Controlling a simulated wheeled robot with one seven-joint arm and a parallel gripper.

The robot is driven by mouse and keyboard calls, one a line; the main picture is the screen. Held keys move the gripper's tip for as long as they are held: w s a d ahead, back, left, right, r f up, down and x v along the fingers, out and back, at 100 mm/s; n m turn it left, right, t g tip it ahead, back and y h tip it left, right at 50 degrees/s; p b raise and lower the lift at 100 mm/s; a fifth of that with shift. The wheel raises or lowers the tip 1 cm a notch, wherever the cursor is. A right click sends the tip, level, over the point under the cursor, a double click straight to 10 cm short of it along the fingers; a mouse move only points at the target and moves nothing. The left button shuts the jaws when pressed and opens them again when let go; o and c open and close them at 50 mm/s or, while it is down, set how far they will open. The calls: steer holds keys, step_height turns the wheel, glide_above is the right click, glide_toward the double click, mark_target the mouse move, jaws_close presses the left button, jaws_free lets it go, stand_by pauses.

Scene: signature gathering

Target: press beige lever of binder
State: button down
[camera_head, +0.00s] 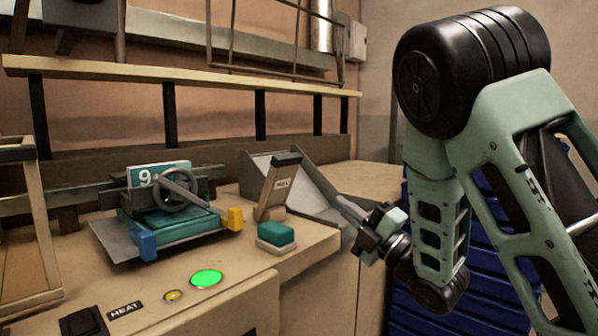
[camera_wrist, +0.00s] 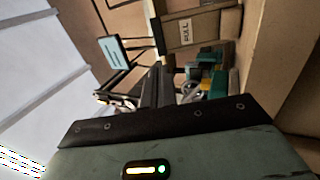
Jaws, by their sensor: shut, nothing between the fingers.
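The binder's beige lever (camera_head: 275,190) stands upright and slightly tilted at the middle of the bench, with a dark top and a white label. In the wrist view the lever (camera_wrist: 190,30) shows at the top, its label reading PULL. My gripper (camera_head: 343,203) is to the right of the lever, apart from it, over the grey angled tray. It is shut and empty. In the wrist view its dark fingers (camera_wrist: 157,80) point up, with the lever beyond their tips.
A green block (camera_head: 276,235) sits in front of the lever. A teal press with a handwheel (camera_head: 175,190) stands to the left. The grey angled tray (camera_head: 322,185) is behind and right of the lever. A lit green button (camera_head: 206,278) and blue drawers (camera_head: 400,300) are nearer.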

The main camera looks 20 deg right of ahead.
mark_target(290, 163)
steer(key=p+x, duration=0.3)
steer(key=x, duration=0.9)
steer(key=shift+w+a+r+p, duration=0.15)
steer(key=shift+r+p, duration=0.05)
steer(key=shift+p, duration=0.1)
steer(key=shift+w+a+r, duration=0.2)
steer(key=shift+w+a, duration=0.1)
steer(key=shift+w, duration=0.3)
steer(key=shift+r, duration=0.1)
